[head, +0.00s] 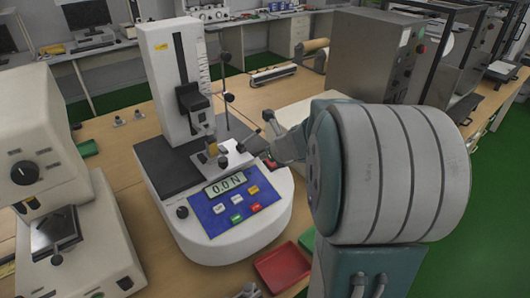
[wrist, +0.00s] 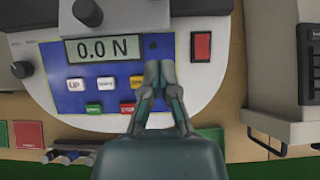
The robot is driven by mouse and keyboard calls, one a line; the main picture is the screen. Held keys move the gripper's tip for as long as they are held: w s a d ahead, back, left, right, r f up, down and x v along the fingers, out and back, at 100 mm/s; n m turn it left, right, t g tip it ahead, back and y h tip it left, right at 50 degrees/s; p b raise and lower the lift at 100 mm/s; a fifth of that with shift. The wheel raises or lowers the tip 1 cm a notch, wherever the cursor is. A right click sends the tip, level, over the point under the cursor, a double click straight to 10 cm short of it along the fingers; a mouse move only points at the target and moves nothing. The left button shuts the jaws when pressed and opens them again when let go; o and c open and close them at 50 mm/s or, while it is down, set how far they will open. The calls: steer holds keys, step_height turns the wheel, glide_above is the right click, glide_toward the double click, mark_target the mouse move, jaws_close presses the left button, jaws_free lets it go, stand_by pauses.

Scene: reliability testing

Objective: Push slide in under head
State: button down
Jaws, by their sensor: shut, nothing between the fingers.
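The tester (head: 165,65) stands on the bench with a white column and a dark base plate. Its black test head (head: 192,100) hangs on the column above the plate. What looks like the slide (head: 236,156), a light grey block with knobs, sits at the front of the plate, near the head. Its knob (wrist: 88,12) shows at the top of the wrist view. My gripper (wrist: 160,75) is shut and empty, over the panel's right side, right of the display (wrist: 92,49). In the head view my wrist partly hides the tester's right side. I cannot tell whether the fingers touch anything.
A red switch (wrist: 201,46) lies right of my fingers. A white microscope-like device (head: 40,130) stands at left. A red tray (head: 283,267) lies in front of the tester. Grey cabinets (head: 370,55) stand behind my arm at right.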

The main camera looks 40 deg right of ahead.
mark_target(244, 153)
steer(key=x, duration=0.6)
steer(key=shift+a, duration=0.1)
steer(key=w, duration=0.3)
steer(key=shift+w+f, duration=0.2)
steer(key=shift+w, duration=0.55)
